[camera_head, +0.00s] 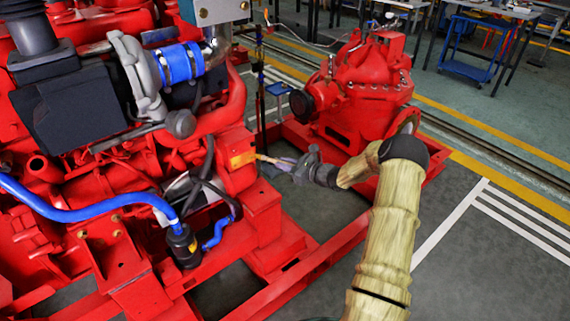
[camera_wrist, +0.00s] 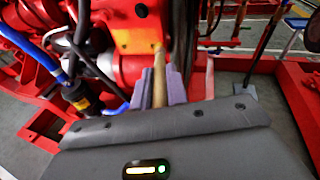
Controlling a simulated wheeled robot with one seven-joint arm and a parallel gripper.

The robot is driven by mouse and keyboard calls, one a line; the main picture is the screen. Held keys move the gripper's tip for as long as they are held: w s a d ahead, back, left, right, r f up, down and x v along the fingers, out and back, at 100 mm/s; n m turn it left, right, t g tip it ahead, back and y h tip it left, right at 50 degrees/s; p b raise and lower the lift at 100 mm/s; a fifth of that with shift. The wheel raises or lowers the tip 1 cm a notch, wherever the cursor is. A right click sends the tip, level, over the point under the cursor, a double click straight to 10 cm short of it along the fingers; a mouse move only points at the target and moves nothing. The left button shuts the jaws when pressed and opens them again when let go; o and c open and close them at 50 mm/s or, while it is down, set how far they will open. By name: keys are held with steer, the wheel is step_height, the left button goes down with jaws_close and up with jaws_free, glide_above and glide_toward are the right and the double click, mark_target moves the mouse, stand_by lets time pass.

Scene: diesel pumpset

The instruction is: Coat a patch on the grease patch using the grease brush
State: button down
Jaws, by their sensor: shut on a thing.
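The grease patch (camera_head: 242,159) is an orange-yellow rectangle on the side of a red block of the engine; it also shows in the wrist view (camera_wrist: 136,41), at the top. My gripper (camera_head: 284,163) is right of the patch, its fingers pointing at it. In the wrist view my gripper (camera_wrist: 160,88) has its pale purple fingers shut on the tan grease brush (camera_wrist: 159,72). The brush (camera_head: 264,157) reaches from the fingers to the patch, its tip at the patch's right edge. Whether the tip touches the surface I cannot tell. The brush's rear end is hidden.
The red engine has blue hoses (camera_head: 90,200) and a black filter (camera_head: 184,246) left of and below the patch. A red pump (camera_head: 365,85) stands behind my arm. Red base rails (camera_head: 310,272) run below. Open grey floor (camera_head: 490,270) lies at right.

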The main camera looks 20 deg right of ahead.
steer(key=shift+s+a, duration=0.25)
steer(key=shift+a, duration=0.55)
steer(key=shift+s+a, duration=0.2)
steer(key=shift+a, duration=0.7)
steer(key=shift+s+a, duration=0.3)
steer(key=shift+a, duration=0.5)
steer(key=shift+s+a, duration=0.25)
steer(key=shift+a, duration=0.55)
steer(key=a, duration=0.1)
steer(key=s+a, duration=0.1)
steer(key=a, duration=0.1)
steer(key=shift+s+a, duration=0.1)
steer(key=shift+a, duration=0.05)
steer(key=shift+r, duration=0.1)
